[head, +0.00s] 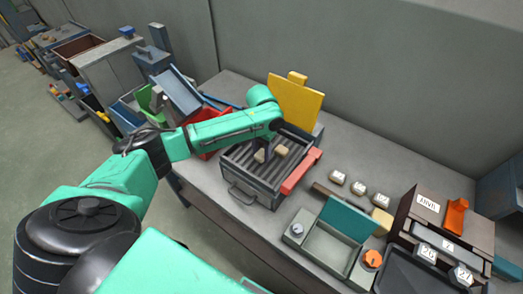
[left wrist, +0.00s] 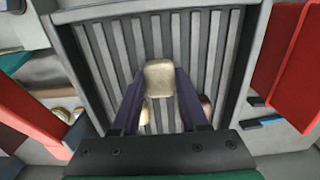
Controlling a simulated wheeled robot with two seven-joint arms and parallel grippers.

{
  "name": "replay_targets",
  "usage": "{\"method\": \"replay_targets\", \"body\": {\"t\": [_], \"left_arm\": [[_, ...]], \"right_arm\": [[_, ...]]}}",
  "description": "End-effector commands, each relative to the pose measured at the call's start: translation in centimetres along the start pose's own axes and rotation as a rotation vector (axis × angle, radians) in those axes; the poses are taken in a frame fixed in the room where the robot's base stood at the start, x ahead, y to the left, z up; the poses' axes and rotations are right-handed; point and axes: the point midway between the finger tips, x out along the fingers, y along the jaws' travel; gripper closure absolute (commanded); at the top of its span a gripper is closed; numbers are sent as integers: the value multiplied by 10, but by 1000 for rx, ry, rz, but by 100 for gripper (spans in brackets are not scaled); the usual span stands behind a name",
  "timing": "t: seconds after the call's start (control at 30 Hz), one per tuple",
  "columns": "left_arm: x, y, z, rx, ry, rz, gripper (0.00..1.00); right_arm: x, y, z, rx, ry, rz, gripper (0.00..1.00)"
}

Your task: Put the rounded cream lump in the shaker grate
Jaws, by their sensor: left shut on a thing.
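The shaker grate is a grey slatted tray (head: 236,165) on the bench, and its slats fill the left wrist view (left wrist: 104,45). My left gripper (head: 262,149) reaches down over the grate with dark fingers. In the left wrist view (left wrist: 159,95) it is shut on the rounded cream lump (left wrist: 159,76), which sits between its fingertips over the slats. I cannot tell whether the lump touches them. Two pale lumps show by the fingers in the head view, one at the right (head: 281,150). In the left wrist view, other lumps are partly hidden behind the fingers. My right gripper is out of view.
A yellow panel (head: 296,101) stands behind the grate, and a red bar (head: 301,171) lies along its right side. A red bin (head: 207,146) is at its left. Several labelled pale pieces (head: 358,187), a green-lidded box (head: 325,243) and labelled boxes (head: 447,222) stand to the right.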

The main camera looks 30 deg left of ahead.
Motion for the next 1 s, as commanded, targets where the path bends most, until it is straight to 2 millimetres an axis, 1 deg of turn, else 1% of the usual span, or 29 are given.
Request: {"method": "replay_targets", "body": {"t": [0.27, 0.3, 0.37, 0.67, 0.77, 0.87, 0.97, 1.0], "left_arm": [[2, 0, 0, 0, 1, 1, 100], [2, 0, 0, 1, 1, 1, 48], [2, 0, 0, 1, 1, 1, 26], [1, 0, 0, 0, 1, 1, 26], [-5, 0, -1, 0, 3, 1, 26], [-23, 0, -1, 2, 5, 2, 26], [-50, 0, -2, 1, 7, 1, 26], [-61, 0, -2, 0, 8, 2, 26]], "right_arm": [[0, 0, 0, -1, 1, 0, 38], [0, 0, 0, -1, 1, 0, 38], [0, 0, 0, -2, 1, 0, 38], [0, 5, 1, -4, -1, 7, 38], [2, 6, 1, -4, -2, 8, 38], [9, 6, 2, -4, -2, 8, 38], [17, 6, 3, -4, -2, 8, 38], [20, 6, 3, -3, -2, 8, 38]]}}
